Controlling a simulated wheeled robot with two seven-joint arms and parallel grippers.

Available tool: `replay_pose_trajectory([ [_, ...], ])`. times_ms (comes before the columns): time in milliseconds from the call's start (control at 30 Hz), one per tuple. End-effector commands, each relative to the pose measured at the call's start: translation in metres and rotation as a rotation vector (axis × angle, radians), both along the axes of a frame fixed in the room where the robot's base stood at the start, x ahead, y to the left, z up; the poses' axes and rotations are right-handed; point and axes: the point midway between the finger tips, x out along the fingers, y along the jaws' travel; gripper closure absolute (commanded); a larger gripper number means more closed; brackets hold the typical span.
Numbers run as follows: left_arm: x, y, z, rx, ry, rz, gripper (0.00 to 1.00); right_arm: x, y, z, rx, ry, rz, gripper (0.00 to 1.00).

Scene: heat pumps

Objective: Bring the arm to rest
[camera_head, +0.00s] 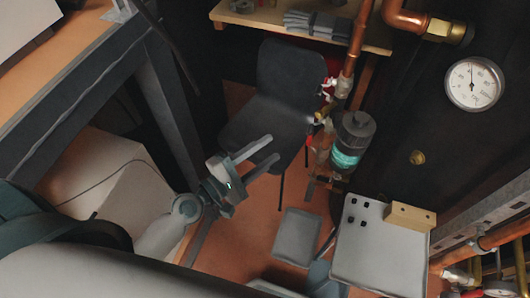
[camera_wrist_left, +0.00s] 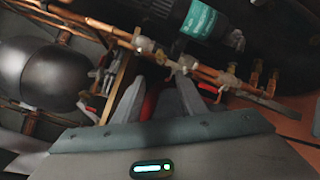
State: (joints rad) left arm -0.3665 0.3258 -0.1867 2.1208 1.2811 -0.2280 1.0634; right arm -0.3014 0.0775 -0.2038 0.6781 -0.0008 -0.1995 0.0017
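My left arm comes in from the lower left in the head view, with its grey forearm (camera_head: 168,232) reaching up and right. My left gripper (camera_head: 268,151) is held in the air in front of the dark chair, with its two fingers apart and nothing between them. In the left wrist view the fingers of the left gripper (camera_wrist_left: 158,98) also stand apart, with copper pipes and valves beyond them. I do not see my right gripper in either view.
A dark chair (camera_head: 265,110) stands behind the gripper. A workbench (camera_head: 75,88) is on the left above a white box (camera_head: 100,185). A pump with a teal band (camera_head: 352,138), copper pipes (camera_head: 357,45) and a pressure gauge (camera_head: 474,83) are right. A grey tray (camera_head: 375,258) holds a wooden block (camera_head: 410,217).

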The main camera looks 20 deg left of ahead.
Motion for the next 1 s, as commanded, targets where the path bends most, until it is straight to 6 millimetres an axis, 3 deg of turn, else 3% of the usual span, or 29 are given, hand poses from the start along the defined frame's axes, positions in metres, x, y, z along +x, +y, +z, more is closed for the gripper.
replay_pose_trajectory([
  [500,0.0,0.0,0.0,0.0,0.0,0.0,0.62,-0.01,0.001,-0.001,0.0,0.015,0.001,1.0],
  [667,0.001,0.002,-0.01,0.024,0.005,0.006,0.62,-0.011,-0.001,-0.002,-0.003,0.017,0.0,1.0],
  [767,0.004,0.005,-0.029,0.075,0.016,0.018,0.62,-0.011,-0.002,-0.002,-0.004,0.017,0.0,1.0],
  [867,0.006,0.01,-0.06,0.162,0.032,0.033,0.62,-0.01,-0.002,-0.001,-0.003,0.015,-0.001,1.0],
  [1000,0.005,0.022,-0.123,0.338,0.067,0.047,0.62,-0.007,-0.002,-0.001,-0.002,0.01,-0.001,1.0],
])
